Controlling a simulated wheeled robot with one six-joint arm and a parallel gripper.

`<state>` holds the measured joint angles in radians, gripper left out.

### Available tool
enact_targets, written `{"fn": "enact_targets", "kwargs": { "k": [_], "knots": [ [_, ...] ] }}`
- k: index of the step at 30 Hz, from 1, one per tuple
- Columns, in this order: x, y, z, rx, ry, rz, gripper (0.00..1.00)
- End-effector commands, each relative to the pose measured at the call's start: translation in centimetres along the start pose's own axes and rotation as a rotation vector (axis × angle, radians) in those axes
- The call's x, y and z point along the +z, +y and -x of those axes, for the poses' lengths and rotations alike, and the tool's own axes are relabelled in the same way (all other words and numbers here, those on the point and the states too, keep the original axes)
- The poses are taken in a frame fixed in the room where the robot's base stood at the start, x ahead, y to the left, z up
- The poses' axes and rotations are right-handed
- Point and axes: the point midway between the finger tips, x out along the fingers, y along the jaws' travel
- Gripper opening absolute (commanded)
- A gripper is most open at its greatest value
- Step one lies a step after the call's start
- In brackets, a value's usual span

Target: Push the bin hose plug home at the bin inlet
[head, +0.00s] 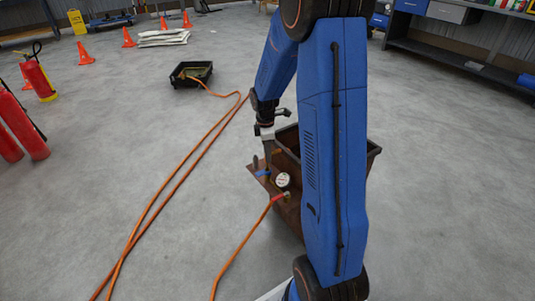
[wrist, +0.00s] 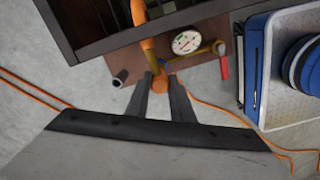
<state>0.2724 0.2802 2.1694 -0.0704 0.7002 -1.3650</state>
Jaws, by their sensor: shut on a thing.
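The bin (head: 288,133), a dark brown open box, stands on the floor, partly behind my arm. It also shows at the top of the wrist view (wrist: 90,22). A brown plate in front of it (wrist: 206,72) carries brass pipework and a white round gauge (wrist: 186,42), also seen in the head view (head: 282,180). My gripper (wrist: 161,86) reaches down over this plate, its fingers shut on the orange bin hose plug (wrist: 160,83). The plug is beside the brass fittings; I cannot tell how far it sits in the inlet. In the head view my gripper (head: 267,149) is small.
A red fitting (wrist: 224,67) stands right of the gauge and a dark stub (wrist: 120,78) at left. Orange hoses (head: 170,190) cross the floor, one to a black tray (head: 192,74). Red extinguishers (head: 22,125) stand at left, with cones behind. The middle floor is otherwise clear.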

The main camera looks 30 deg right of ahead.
Motion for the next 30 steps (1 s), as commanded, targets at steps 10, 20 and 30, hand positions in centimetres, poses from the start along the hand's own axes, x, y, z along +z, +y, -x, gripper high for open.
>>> {"fn": "enact_targets", "kwargs": {
  "k": [10,20,30],
  "knots": [
    [0.0,0.0,-0.6,0.0,0.0,0.0,0.0],
    [-0.1,0.0,-1.4,-0.001,0.0,0.0,0.0],
    [-0.1,0.0,-2.2,0.0,0.0,0.0,0.0]
  ]
}}
